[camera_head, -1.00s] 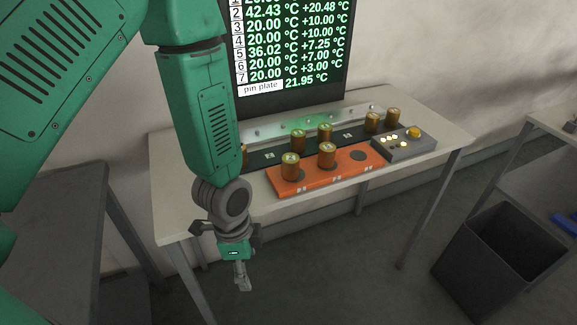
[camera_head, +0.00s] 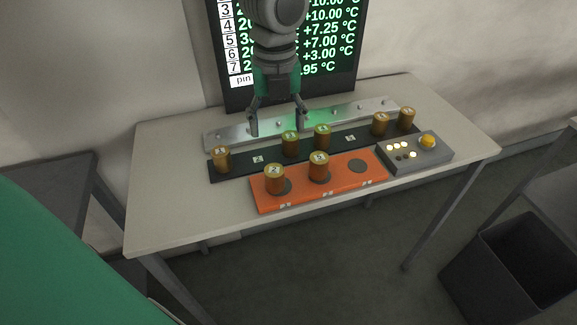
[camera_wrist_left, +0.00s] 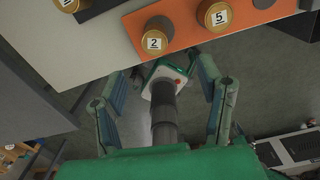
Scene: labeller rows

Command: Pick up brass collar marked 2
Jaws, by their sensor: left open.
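The brass collar marked 2 (camera_head: 275,179) stands upright at the left end of the orange plate (camera_head: 350,183), partly over a dark round spot. In the left wrist view the collar marked 2 (camera_wrist_left: 155,41) shows its white label, left of the collar marked 5 (camera_wrist_left: 216,15). The collar marked 5 (camera_head: 319,166) stands to its right in the head view. My left gripper (camera_head: 278,124) is open and empty, raised above the table and pointing down. In the left wrist view its fingers (camera_wrist_left: 162,84) are spread, with no collar between them. My right gripper is out of view.
More brass collars stand on the dark strip (camera_head: 272,158) behind, including one at its left end (camera_head: 222,159). A metal rail (camera_head: 225,139) lies behind it. A grey control box (camera_head: 437,153) with a yellow button stands right. The table's (camera_head: 160,190) left part is bare.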

